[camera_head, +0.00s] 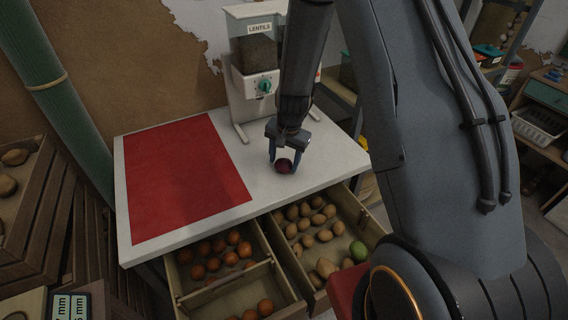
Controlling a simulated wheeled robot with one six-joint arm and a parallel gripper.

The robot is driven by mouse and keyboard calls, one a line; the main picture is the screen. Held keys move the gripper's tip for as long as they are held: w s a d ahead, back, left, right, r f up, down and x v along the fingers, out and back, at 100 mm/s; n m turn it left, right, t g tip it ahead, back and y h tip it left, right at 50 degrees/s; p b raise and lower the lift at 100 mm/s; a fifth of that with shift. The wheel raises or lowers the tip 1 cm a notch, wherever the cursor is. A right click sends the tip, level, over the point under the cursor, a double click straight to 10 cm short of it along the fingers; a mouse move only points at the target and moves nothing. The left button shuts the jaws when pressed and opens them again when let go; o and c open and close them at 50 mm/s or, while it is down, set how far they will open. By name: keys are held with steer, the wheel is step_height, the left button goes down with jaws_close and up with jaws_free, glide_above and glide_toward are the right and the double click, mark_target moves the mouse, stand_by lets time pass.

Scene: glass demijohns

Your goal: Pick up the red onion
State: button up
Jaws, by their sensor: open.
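The red onion (283,166) is a small, dark red, round thing on the white tabletop (325,163), near its front right part. My gripper (284,158) points down over it with one finger on each side. The fingers are open, and I cannot tell whether either touches the onion. The onion's top is partly hidden by the gripper.
A lentils dispenser (248,87) stands behind my gripper. A red mat (184,178) covers the table's left part. Below the front edge, open drawers hold orange-brown onions (244,249) and potatoes (325,235), with one green item (359,251). Wooden crates (30,215) stand at left.

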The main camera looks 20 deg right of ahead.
steer(key=shift+f, duration=0.5)
steer(key=shift+c, duration=0.3)
steer(key=c, duration=0.8)
steer(key=shift+o, duration=0.2)
steer(key=shift+w, duration=0.1)
steer(key=shift+r, duration=0.15)
